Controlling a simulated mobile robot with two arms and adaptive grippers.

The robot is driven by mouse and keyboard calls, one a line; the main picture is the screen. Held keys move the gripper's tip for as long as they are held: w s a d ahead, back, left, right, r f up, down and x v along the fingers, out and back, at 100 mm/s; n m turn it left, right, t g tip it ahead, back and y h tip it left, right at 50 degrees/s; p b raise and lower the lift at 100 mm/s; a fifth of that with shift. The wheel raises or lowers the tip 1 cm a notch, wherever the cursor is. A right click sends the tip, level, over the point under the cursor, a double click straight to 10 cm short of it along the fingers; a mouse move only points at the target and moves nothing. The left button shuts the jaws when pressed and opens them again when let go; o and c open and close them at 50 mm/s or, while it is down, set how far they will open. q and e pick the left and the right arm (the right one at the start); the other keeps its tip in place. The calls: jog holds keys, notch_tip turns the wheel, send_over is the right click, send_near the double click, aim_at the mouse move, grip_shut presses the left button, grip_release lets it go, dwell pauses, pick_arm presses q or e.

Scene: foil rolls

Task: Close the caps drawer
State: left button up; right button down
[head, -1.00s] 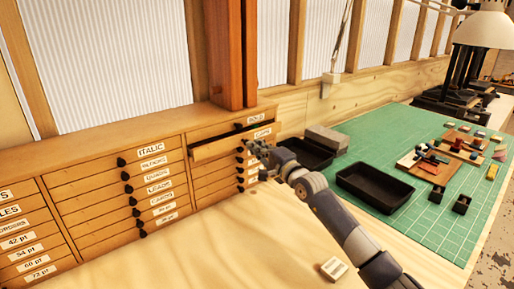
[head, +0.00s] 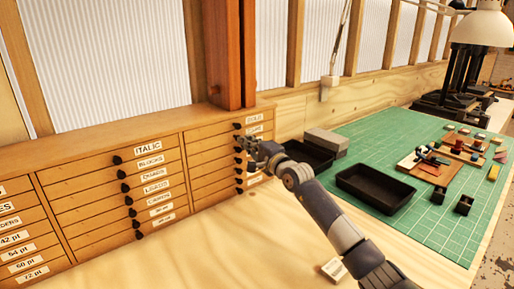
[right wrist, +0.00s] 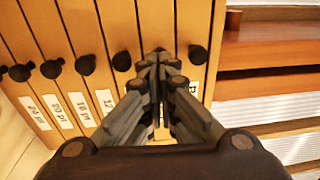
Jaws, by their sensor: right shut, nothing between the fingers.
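The caps drawer (head: 212,142) is the second one down in the right-hand column of the wooden cabinet, under the one labelled BOLD. Its front looks flush, or nearly flush, with the fronts around it. My right gripper (head: 247,147) is shut and empty, right at the drawer's knob end. In the right wrist view my right gripper (right wrist: 157,56) points at the drawer fronts, its fingertips close to the row of black knobs, and hides part of the caps drawer front. I cannot tell whether the fingertips touch it. My left gripper is not in view.
The cabinet's other drawers (head: 115,190) look shut, with black knobs sticking out. A wooden post (head: 228,55) stands behind the cabinet top. Black trays (head: 375,188) and a grey block (head: 326,140) lie on the green mat (head: 420,225). The wooden worktop in front is mostly clear.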

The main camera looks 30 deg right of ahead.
jog(key=shift+r, duration=0.3)
jog(key=s+f, duration=0.1)
jog(key=s, duration=1.1)
jog(key=shift+d+f, duration=0.15)
